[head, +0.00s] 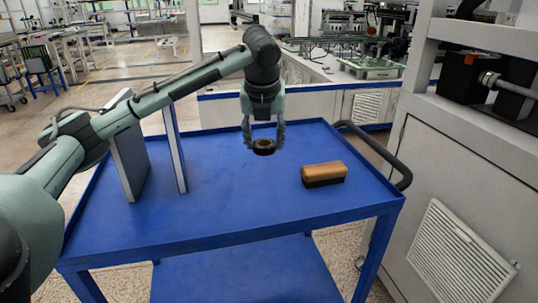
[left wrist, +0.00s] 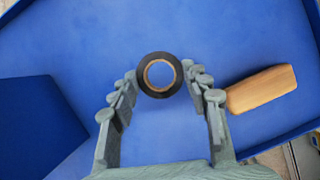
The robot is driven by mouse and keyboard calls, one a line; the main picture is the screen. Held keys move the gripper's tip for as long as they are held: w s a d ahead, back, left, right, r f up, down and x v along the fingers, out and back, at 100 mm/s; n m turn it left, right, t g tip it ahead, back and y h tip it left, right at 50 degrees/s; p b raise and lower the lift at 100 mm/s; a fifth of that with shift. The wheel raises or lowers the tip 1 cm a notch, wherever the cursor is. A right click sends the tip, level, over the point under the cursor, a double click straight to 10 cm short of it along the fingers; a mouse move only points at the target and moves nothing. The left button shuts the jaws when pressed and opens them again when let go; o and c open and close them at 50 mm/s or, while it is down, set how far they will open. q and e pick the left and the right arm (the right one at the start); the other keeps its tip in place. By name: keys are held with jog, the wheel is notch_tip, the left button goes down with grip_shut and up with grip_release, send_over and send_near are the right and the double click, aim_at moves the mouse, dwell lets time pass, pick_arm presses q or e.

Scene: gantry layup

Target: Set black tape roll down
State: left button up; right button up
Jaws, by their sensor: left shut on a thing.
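The black tape roll (head: 264,147) is between the fingers of my left gripper (head: 264,138), over the blue cart top (head: 235,190). In the left wrist view, the roll (left wrist: 160,75) shows as a black ring with a tan inner core, between the fingertips of the left gripper (left wrist: 162,88). The left gripper points down and is shut on the roll. I cannot tell whether the roll touches the cart top or hangs just above it. My right gripper is not in view.
A brush-like block with a wooden top (head: 324,173) lies right of the roll; it also shows in the left wrist view (left wrist: 261,89). Two upright panels (head: 130,150) (head: 175,148) stand at the left. A black handle (head: 382,150) is at the cart's right end. The front middle is clear.

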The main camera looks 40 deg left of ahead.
aim_at(271, 164)
pick_arm(q)
jog(key=shift+w+d+f, duration=0.1)
jog(key=shift+w+f, duration=0.3)
jog(key=shift+w, duration=0.2)
jog(key=shift+w+f, duration=0.35)
jog(key=shift+w, duration=0.25)
jog(key=shift+f, duration=1.95)
jog(key=o, duration=1.1)
jog(key=shift+f, duration=0.1)
jog(key=shift+o, duration=0.2)
jog(key=v, duration=1.2)
